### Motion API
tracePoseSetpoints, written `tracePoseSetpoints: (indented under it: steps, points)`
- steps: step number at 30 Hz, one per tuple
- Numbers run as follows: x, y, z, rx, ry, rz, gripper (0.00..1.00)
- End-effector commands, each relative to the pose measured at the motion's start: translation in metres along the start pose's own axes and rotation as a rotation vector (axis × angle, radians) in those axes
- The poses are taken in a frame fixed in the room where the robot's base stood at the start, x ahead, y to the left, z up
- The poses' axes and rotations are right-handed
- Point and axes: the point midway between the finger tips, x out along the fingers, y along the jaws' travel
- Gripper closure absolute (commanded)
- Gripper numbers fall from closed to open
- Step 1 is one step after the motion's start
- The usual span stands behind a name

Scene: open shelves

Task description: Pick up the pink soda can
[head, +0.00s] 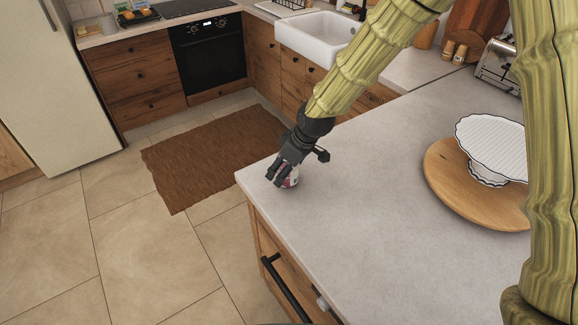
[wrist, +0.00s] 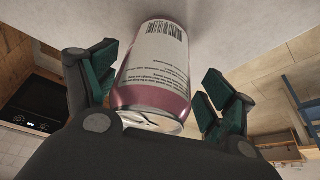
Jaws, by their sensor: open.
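The pink soda can (wrist: 155,75) stands on the grey countertop near its left corner. In the wrist view it sits between the two open fingers of my gripper (wrist: 160,88), with its lid end toward the palm and a white label with a barcode showing. Gaps show between the can and the finger pads. In the head view my gripper (head: 287,172) reaches down over the can (head: 291,181), hiding most of it.
A white cake stand (head: 492,145) stands on a round wooden board (head: 450,190) to the right on the countertop (head: 370,205). A toaster (head: 497,62) is behind it. The counter's left edge is close to the can. A brown rug (head: 215,155) lies on the floor beyond.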

Motion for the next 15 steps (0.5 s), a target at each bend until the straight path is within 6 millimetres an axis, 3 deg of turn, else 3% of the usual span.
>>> tracePoseSetpoints:
  steps: [5,12,15]
  points:
    - [0.014,0.005,-0.002,0.002,-0.003,-0.004,0.17]
    - [0.015,0.006,0.000,0.005,-0.004,-0.004,0.17]
    - [0.015,0.006,-0.001,0.004,-0.003,-0.004,0.33]
